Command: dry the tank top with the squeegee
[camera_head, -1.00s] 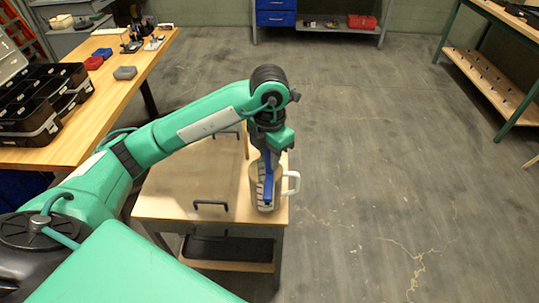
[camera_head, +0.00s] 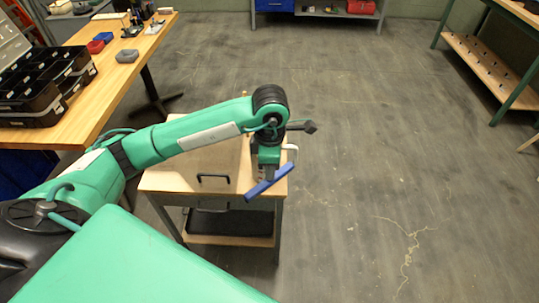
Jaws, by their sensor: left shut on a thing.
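My left gripper (camera_head: 267,171) hangs over the right end of a small wooden-topped cart. It is shut on the squeegee (camera_head: 270,183), whose blue bar slants up to the right near the cart's front right corner. I cannot tell whether the squeegee touches anything below. The tank top (camera_head: 216,166) appears to be the brownish panel on the cart, with a black handle (camera_head: 213,178) at its front; my arm hides its far part. My right gripper is not in view.
A white handle (camera_head: 292,150) shows right of my gripper; the container it belongs to is mostly hidden. A wooden workbench (camera_head: 112,92) with a black organiser (camera_head: 40,90) stands at the left. The floor (camera_head: 400,150) right of the cart is clear.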

